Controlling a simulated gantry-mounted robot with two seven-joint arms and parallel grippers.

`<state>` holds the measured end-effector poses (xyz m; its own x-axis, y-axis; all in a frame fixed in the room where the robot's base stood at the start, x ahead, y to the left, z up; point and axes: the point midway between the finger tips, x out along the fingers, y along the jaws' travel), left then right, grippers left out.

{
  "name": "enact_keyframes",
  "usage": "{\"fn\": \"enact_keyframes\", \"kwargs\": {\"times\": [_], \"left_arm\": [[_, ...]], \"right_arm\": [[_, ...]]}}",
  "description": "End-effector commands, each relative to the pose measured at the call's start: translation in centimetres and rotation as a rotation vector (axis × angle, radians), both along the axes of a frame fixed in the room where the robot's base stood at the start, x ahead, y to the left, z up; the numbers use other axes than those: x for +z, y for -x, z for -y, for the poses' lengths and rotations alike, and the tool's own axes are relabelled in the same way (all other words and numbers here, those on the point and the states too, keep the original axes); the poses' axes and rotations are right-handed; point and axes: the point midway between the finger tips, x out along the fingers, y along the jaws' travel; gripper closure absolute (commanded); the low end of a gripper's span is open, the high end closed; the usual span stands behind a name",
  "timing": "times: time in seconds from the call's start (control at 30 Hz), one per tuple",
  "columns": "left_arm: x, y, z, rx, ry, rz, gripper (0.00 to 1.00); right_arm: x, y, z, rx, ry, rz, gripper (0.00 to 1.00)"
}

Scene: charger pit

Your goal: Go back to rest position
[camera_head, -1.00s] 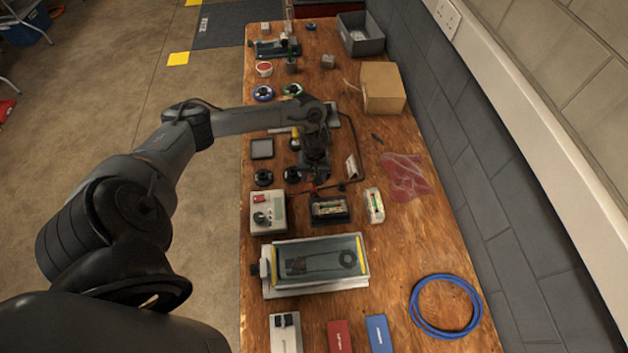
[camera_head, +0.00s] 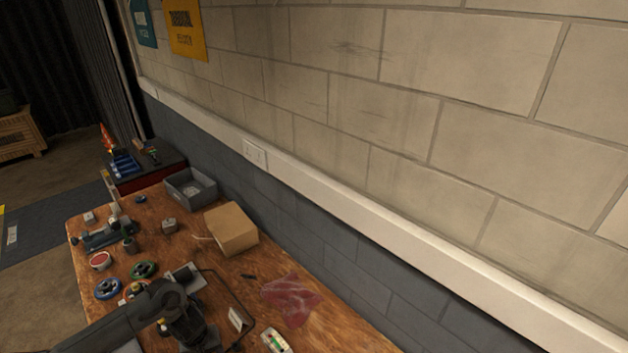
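My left arm comes in at the lower left of the head view. My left gripper (camera_head: 192,330) points down over the wooden workbench (camera_head: 235,275). Its fingertips run into the bottom edge of the picture, so I cannot see whether it is open or holds anything. A white and green battery-like pack (camera_head: 275,341) lies to the right of it, partly cut off. A small white card or stand (camera_head: 238,319) is just beside the gripper. My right gripper is not in view.
A cardboard box (camera_head: 232,229) and a grey bin (camera_head: 190,189) stand along the wall side. A red plastic bag (camera_head: 291,298) lies near the wall. Blue (camera_head: 107,288) and green (camera_head: 144,270) rings lie left of the arm. A block wall (camera_head: 400,130) bounds the bench's right.

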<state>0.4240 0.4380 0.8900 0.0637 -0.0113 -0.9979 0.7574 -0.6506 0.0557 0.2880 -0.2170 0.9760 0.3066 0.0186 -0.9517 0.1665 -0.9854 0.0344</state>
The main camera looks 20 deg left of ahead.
Motion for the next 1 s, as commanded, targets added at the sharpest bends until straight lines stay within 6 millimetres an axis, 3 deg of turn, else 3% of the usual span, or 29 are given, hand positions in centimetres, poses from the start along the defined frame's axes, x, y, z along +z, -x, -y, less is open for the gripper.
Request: {"fn": "enact_keyframes", "kwargs": {"times": [0.1, 0.23, 0.3, 0.4, 0.5, 0.67, 1.0], "left_arm": [[-1.9, -0.6, 6.0, -0.218, 0.019, 0.095, 0.48], [-2.6, -1.1, 13.8, -0.476, 0.012, 0.251, 0.48], [-2.1, -1.0, 17.6, -0.597, -0.01, 0.336, 0.48], [-0.7, -0.4, 21.8, -0.725, -0.061, 0.431, 0.48], [1.3, 0.9, 24.4, -0.809, -0.124, 0.482, 0.48], [4.5, 4.0, 25.3, -0.89, -0.211, 0.466, 0.48], [8.5, 13.3, 22.1, -0.993, -0.188, 0.252, 0.48]], "right_arm": [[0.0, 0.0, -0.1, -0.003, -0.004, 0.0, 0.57], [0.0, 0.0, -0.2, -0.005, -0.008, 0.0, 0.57], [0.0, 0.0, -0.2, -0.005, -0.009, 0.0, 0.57], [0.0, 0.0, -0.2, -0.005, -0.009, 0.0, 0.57], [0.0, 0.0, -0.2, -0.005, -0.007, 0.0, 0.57], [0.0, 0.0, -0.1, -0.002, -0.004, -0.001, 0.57], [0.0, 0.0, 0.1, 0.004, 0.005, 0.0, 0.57]]}}
